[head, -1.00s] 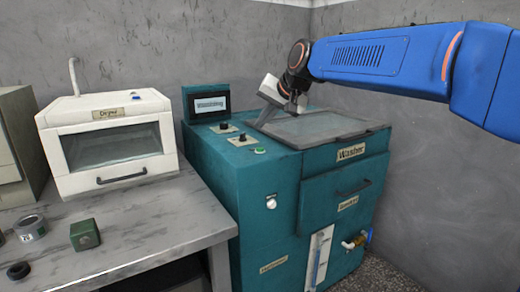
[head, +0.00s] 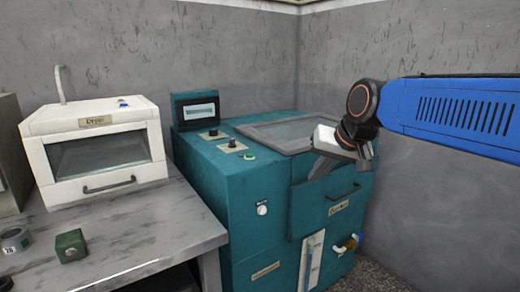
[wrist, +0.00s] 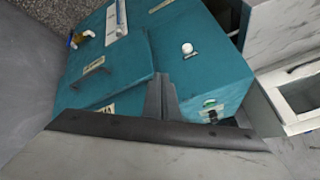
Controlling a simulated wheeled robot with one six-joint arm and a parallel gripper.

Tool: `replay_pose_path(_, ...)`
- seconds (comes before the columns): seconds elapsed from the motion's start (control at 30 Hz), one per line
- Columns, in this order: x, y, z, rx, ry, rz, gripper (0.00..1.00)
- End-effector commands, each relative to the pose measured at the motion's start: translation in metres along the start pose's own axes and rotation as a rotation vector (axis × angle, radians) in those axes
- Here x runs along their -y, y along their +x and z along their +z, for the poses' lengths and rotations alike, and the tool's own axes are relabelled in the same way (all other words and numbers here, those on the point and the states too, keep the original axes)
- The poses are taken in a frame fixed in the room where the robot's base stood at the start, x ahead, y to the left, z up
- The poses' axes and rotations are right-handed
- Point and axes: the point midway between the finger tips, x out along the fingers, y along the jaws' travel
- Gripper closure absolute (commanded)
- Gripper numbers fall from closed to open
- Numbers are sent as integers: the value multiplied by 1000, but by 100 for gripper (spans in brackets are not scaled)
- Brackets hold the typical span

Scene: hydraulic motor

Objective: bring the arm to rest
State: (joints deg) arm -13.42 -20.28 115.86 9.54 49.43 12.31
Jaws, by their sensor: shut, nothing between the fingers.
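My gripper (head: 318,166) is in front of the upper right part of the teal washer (head: 255,190) in the head view, and its arm reaches in from the right. The fingers are together and hold nothing. In the wrist view my gripper (wrist: 161,88) shows as closed dark fingers at the middle, with the washer (wrist: 120,60) beyond them. I cannot tell the exact gap between the fingers and the washer front. The washer's glass lid (head: 290,132) lies closed on its top. Part of the washer's front is hidden behind my gripper.
A white dryer (head: 95,150) stands on the grey bench (head: 150,225) to the left, its door closed. A green block (head: 70,245) and a grey ring (head: 16,240) lie on the bench. A valve (head: 350,243) juts from the washer's lower right. Grey walls enclose the corner.

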Motion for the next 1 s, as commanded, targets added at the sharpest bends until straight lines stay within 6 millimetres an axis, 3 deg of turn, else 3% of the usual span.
replay_pose_path(0.1,-40,-10,47,16,-19,53,100)
replay_pose_path(0.3,-98,-18,128,55,-53,137,100)
replay_pose_path(0.6,-162,-16,242,123,-93,238,100)
replay_pose_path(0.8,-178,-13,276,146,-106,266,100)
replay_pose_path(1.0,-180,-12,280,149,-108,269,100)
